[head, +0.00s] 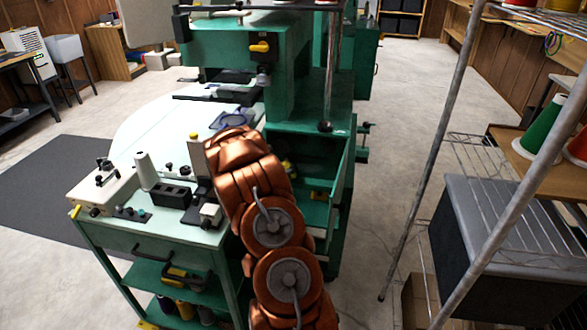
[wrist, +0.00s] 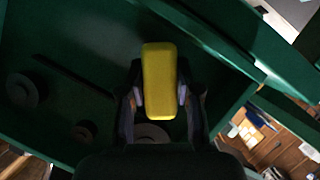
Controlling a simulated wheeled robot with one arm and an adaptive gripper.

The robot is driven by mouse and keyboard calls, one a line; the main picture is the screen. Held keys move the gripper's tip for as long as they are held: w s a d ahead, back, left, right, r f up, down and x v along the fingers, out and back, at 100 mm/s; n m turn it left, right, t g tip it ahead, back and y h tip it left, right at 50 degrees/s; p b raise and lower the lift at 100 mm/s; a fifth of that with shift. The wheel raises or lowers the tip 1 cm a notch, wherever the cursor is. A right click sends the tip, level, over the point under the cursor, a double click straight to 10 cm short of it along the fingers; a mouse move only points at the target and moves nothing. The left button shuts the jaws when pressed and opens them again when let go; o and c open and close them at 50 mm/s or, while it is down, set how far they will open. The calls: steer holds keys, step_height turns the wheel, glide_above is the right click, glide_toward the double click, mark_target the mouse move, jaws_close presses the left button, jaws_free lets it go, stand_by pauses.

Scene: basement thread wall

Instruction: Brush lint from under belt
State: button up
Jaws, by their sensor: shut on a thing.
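My gripper (wrist: 160,92) is shut on a yellow block-shaped thing (wrist: 160,75), perhaps the brush's handle; no bristles show. Its two dark fingers press the sides, and the yellow end points up in the wrist view. Behind it is a dark green panel (wrist: 70,45) with a thin dark strip (wrist: 75,78) and several round dark discs (wrist: 25,90). I cannot tell whether the strip is the belt, and I see no lint. In the head view my copper arm reaches into the open lower part of the green machine (head: 320,100) and hides the gripper.
A pale green cart (head: 130,240) with a white thread cone (head: 146,170) and small devices stands close left of my arm. A wire rack (head: 465,150) with a dark bin (head: 500,225) stands on the right. Concrete floor (head: 405,110) is clear between machine and rack.

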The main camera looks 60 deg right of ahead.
steer(key=shift+w+a, duration=0.1)
steer(key=shift+w, duration=0.15)
steer(key=shift+s+a, duration=0.15)
steer(key=shift+a, duration=0.15)
steer(key=shift+s+a+b, duration=0.2)
steer(key=shift+s+a, duration=0.1)
steer(key=shift+a, duration=0.55)
steer(key=shift+s+a+b, duration=0.25)
steer(key=shift+s+a, duration=0.1)
steer(key=shift+a, duration=0.5)
steer(key=shift+s+a+b, duration=0.2)
steer(key=shift+s+a, duration=0.1)
steer(key=shift+a, duration=0.55)
steer(key=shift+a, duration=0.1)
steer(key=shift+s+a, duration=0.25)
steer(key=shift+a, duration=0.4)
steer(key=shift+s+a, duration=0.25)
steer(key=shift+a, duration=0.35)
